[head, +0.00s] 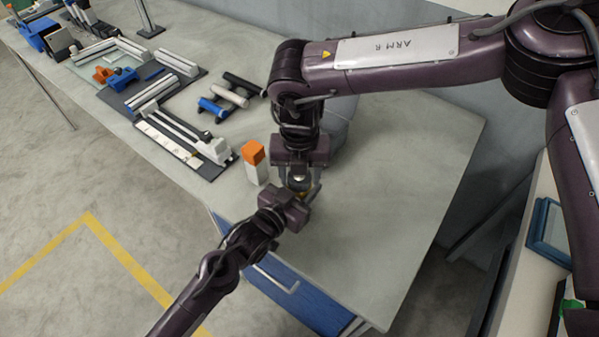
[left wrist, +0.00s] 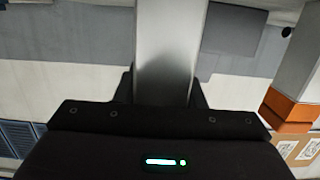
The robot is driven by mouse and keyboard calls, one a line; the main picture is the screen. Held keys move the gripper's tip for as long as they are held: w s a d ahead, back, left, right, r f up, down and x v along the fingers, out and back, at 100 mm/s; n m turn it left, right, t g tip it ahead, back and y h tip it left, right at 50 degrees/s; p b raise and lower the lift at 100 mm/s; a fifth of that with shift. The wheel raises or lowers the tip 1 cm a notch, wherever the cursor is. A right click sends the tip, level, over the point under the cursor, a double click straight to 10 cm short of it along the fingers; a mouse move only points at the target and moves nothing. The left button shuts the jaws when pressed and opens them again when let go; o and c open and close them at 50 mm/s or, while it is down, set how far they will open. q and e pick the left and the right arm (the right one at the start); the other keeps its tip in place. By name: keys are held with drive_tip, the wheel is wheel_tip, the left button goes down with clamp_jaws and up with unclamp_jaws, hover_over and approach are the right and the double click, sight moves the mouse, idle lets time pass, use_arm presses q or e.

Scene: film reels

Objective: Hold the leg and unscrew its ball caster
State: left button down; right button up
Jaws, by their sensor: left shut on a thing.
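The leg (left wrist: 170,45) shows in the left wrist view as a smooth grey metal bar running from the top edge down between the dark fingers. My left gripper (head: 297,197) is shut on it, low over the table's near edge in the head view. My right gripper (head: 299,180) points down from above, directly over the left one. A small shiny metal part (head: 298,183) shows between the two grippers. I cannot tell whether it is the ball caster or the leg's end. The right fingers are too small and covered to show whether they are shut on it.
A white block with an orange top (head: 254,165) stands on the table (head: 400,190) just left of the grippers. Dark trays with grey bars (head: 182,143) and black and blue rollers (head: 228,97) lie farther left. The table's right part is clear.

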drive_tip(key=shift+o, duration=1.3)
drive_tip(key=shift+r, duration=0.1)
wheel_tip(320, 180, up, 4)
drive_tip(key=shift+f, duration=0.1)
drive_tip(key=shift+r, duration=0.25)
drive_tip(key=shift+c, duration=0.5)
drive_tip(key=m, duration=0.1)
drive_tip(key=r+m, duration=0.1)
drive_tip(key=m, duration=0.1)
drive_tip(key=shift+r, duration=0.3)
drive_tip(key=m, duration=0.1)
drive_tip(key=r+m, duration=0.1)
drive_tip(key=m, duration=0.1)
drive_tip(key=shift+r, duration=0.3)
drive_tip(key=shift+f+m, duration=0.1)
drive_tip(key=shift+m, duration=0.3)
wheel_tip(320, 180, down, 8)
drive_tip(key=shift+r, duration=0.2)
